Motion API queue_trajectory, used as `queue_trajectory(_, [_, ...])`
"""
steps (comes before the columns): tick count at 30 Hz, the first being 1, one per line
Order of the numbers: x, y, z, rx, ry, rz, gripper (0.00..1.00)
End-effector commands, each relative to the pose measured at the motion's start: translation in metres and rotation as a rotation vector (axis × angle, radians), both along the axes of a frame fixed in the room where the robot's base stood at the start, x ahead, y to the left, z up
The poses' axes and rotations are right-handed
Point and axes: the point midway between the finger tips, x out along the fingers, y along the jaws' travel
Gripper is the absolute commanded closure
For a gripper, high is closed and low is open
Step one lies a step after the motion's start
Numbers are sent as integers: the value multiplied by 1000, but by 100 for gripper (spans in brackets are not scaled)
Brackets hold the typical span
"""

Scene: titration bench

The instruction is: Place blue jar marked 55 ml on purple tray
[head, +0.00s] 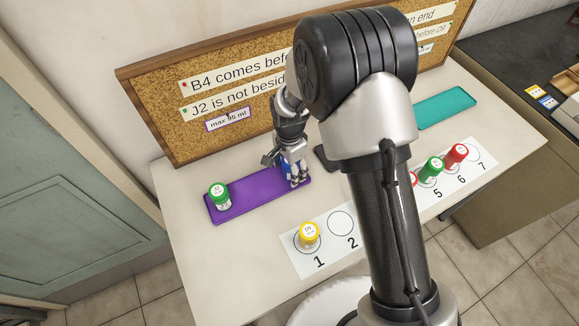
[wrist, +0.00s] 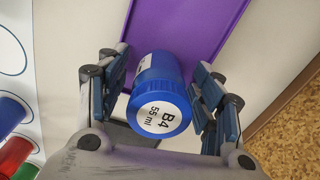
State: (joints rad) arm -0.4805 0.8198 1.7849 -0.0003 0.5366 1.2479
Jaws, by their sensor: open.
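The blue jar (wrist: 162,92) has a white lid label reading B4 55 ml. In the wrist view it stands between the fingers of my gripper (wrist: 163,95), which is open, with a gap on each side of the jar. The purple tray (wrist: 185,30) lies right by the jar; in the head view the jar is at the right end of the purple tray (head: 248,196), mostly hidden by my gripper (head: 293,180). The jar appears to stand on the tray, though its base is hidden. A green-lidded jar (head: 219,195) stands at the tray's left end.
A yellow-lidded jar (head: 308,235) stands on circle 1 of the numbered strip (head: 290,255); circle 2 is empty. Green (head: 431,169) and red (head: 456,154) jars stand near 5 and 6. A teal tray (head: 445,108) lies at the back right. The corkboard (head: 160,95) stands behind.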

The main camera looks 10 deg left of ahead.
Motion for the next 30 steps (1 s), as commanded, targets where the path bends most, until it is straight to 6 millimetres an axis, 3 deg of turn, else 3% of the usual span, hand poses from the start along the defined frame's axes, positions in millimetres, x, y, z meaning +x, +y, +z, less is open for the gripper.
queue_trajectory(5, [1, 0, 15, 1, -2, 0, 40])
queue_trajectory(18, [1, 0, 104, 1, -3, 0, 40])
queue_trajectory(24, [0, 0, 122, 1, -1, 0, 40])
queue_trajectory(30, [0, 0, 123, 0, 0, 0, 40])
